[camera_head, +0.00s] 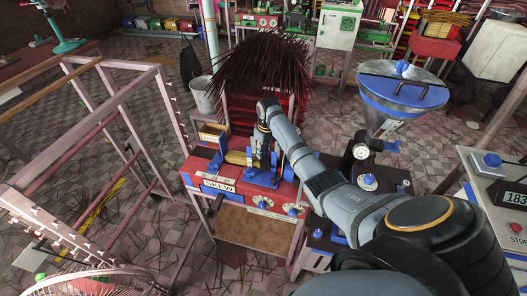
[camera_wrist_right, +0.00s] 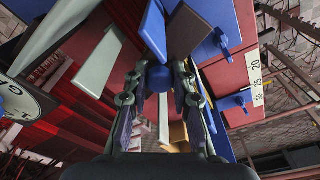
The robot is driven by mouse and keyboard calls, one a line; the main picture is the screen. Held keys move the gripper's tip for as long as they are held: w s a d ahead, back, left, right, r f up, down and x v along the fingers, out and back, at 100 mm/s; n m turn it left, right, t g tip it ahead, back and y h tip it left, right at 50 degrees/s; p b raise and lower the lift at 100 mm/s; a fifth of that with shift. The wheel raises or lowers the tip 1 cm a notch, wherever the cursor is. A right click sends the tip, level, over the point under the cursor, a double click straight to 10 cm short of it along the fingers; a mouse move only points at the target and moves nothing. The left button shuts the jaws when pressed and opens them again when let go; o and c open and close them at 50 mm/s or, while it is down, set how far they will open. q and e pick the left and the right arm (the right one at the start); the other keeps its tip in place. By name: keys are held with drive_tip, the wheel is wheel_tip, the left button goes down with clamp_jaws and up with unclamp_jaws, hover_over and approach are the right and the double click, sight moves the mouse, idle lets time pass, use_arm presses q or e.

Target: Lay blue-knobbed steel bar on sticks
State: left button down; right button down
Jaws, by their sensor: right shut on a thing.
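My right gripper (camera_head: 262,160) is over the red machine (camera_head: 200,172) in the head view, pointing down among its blue parts. In the right wrist view my right gripper (camera_wrist_right: 159,82) has its two fingers around a blue knob (camera_wrist_right: 158,77), shut on it. This looks like the knob of the steel bar; a pale strip (camera_wrist_right: 163,120) shows beyond it between the fingers. The bar is mostly hidden, and I cannot tell whether it touches the sticks. Tan sticks (camera_head: 236,158) lie on the machine just left of the gripper. My left gripper is not in view.
A dark red stick bundle (camera_head: 262,68) stands behind the machine. A steel hopper (camera_head: 402,88) with a blue rim is to the right. A metal frame (camera_head: 75,165) fills the left. A scale (camera_head: 505,190) stands at the right edge.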

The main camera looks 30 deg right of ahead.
sight(266, 159)
drive_tip(key=shift+f, duration=0.45)
drive_tip(key=c, duration=1)
unclamp_jaws()
drive_tip(key=shift+c, duration=0.2)
drive_tip(key=shift+f, duration=0.1)
wheel_tip(266, 159, up, 12)
drive_tip(key=s, duration=0.1)
drive_tip(key=shift+s, duration=0.2)
drive_tip(key=shift+s, duration=0.1)
